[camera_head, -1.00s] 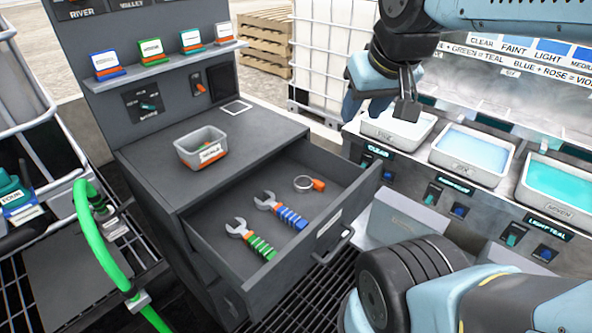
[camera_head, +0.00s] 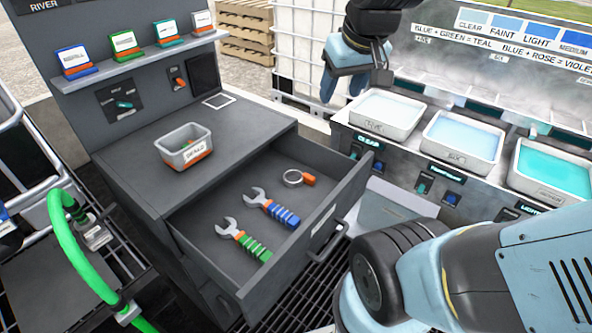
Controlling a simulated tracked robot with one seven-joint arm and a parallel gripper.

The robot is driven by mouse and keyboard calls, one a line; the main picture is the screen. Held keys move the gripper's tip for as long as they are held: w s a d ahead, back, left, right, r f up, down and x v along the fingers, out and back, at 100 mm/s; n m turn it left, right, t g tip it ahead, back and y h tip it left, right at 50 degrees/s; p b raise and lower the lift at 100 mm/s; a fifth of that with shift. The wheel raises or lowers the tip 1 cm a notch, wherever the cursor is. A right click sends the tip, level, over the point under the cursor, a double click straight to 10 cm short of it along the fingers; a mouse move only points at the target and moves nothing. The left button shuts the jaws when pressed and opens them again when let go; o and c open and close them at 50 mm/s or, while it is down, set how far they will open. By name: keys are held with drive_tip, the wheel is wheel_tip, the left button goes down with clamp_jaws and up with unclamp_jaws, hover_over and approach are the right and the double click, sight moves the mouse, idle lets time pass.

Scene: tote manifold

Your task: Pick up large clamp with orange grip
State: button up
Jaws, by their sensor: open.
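The clamp, a thin pale metal ring with a short orange grip (camera_head: 308,178), lies in the open drawer (camera_head: 335,205) toward its back right corner. Nothing covers it. My gripper (camera_head: 374,72) is up and to the right of it, in the air in front of the white caged tank and near the leftmost basin. The gripper is open and holds nothing that I can see. It is well apart from the clamp.
A blue-handled wrench (camera_head: 272,208) and a green-handled wrench (camera_head: 243,240) lie left of the clamp. A grey bin (camera_head: 184,146) stands on the cabinet top. Several liquid basins (camera_head: 383,115) line the right bench. A green hose (camera_head: 75,250) curves at left.

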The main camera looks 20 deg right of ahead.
drive_tip(key=w+f+n+g, duration=0.1)
drive_tip(key=w+f+n, duration=0.1)
drive_tip(key=w+f, duration=0.45)
drive_tip(key=n+g, duration=0.4)
hover_over(310, 176)
wheel_tip(310, 176, down, 23)
drive_tip(key=shift+s+a+f, duration=0.1)
drive_tip(key=shift+f, duration=6.75)
clamp_jaws()
